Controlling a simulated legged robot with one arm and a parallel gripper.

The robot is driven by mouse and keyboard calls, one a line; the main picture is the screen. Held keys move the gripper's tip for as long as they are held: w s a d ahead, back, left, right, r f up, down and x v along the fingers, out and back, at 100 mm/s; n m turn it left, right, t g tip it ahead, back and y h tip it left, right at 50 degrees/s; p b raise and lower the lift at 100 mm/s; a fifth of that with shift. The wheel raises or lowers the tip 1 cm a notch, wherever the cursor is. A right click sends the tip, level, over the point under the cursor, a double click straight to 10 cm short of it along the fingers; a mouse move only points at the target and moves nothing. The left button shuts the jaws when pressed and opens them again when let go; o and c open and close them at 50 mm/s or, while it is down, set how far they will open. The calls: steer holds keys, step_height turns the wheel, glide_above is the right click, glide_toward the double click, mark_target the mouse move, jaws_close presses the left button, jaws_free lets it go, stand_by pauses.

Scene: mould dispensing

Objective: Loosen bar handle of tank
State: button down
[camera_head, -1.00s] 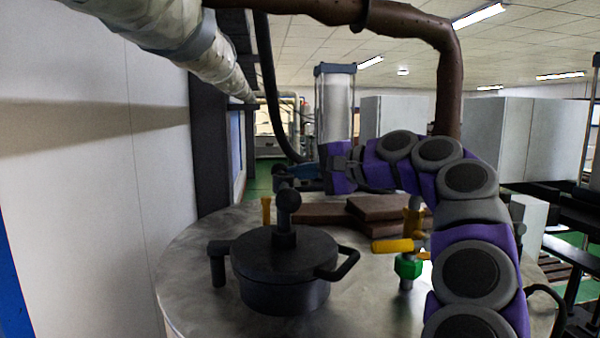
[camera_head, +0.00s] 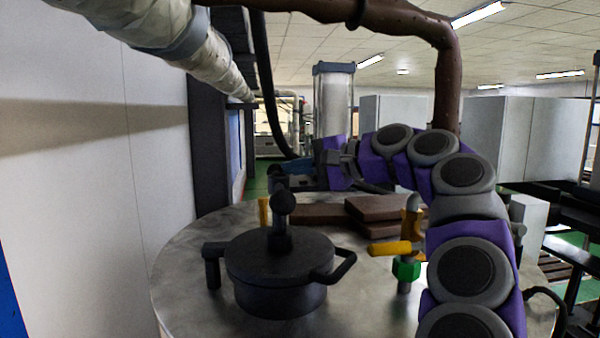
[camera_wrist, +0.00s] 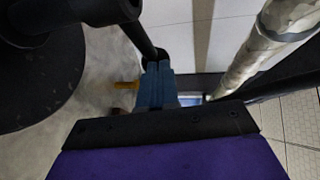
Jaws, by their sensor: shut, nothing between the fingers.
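The tank (camera_head: 185,285) has a metal top with a black round lid (camera_head: 277,262) on it. A black bar handle with ball ends stands on a post at the lid's middle, its near ball (camera_head: 283,202) facing the head camera. In the wrist view the bar (camera_wrist: 136,30) runs from the post to a far ball (camera_wrist: 155,55). My gripper (camera_head: 285,172) is at the far end of the bar, partly hidden behind the near ball. Its blue fingers (camera_wrist: 155,85) are shut and empty beside the far ball; I cannot tell whether they touch it.
A yellow-handled valve with a green nut (camera_head: 407,270) stands right of the lid. A yellow post (camera_head: 264,213) and brown blocks (camera_head: 385,208) are behind it. A white wall (camera_head: 80,180) and an overhead pipe (camera_head: 205,60) are at left.

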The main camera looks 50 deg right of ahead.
mark_target(279, 202)
steer(key=s+a+r+b, duration=0.4)
steer(key=s+a, duration=0.7)
steer(key=shift+s, duration=0.25)
stand_by(0.7)
stand_by(0.6)
